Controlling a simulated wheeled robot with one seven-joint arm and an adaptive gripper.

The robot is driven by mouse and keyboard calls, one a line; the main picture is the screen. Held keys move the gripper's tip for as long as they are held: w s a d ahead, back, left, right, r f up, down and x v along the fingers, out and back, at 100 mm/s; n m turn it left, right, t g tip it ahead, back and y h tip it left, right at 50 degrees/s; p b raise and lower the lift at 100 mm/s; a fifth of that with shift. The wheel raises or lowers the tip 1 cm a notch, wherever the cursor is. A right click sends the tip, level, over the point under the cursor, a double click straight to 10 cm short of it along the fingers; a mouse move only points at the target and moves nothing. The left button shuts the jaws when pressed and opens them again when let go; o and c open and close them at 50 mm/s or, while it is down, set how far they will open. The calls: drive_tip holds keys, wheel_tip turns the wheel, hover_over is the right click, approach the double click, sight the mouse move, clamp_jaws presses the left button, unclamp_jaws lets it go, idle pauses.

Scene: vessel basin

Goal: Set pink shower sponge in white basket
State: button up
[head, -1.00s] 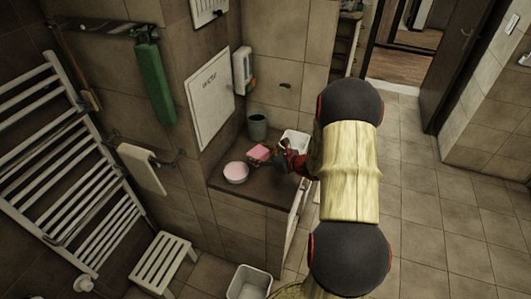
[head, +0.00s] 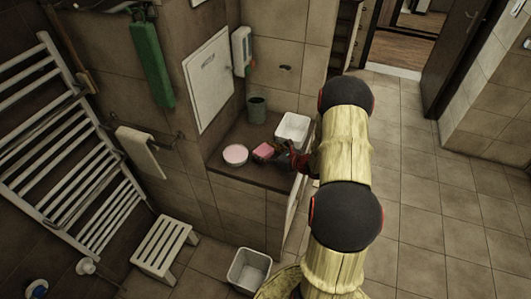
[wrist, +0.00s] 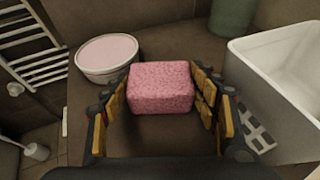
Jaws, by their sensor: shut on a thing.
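The pink sponge (wrist: 161,88) is a block between the two fingers of my gripper (wrist: 162,100) in the wrist view. The fingers are shut on its left and right sides. In the head view the sponge (head: 263,150) shows at the end of my gripper (head: 276,152), over the brown counter. Whether it touches the counter is hard to tell. The white basket (head: 293,119) stands on the counter just behind and to the right of the sponge. In the wrist view the basket (wrist: 262,62) is at the right, its opening facing up.
A round bowl with a pink top (head: 235,154) stands left of the sponge. A grey-green cup (head: 257,110) stands at the back of the counter (head: 240,177). A white bin (head: 249,270) and a white stool (head: 165,247) are on the floor.

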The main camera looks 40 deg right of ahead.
drive_tip(key=shift+r, duration=0.1)
drive_tip(key=shift+o, duration=1.3)
drive_tip(key=shift+f, duration=0.2)
drive_tip(key=shift+o, duration=0.9)
drive_tip(key=shift+r, duration=0.1)
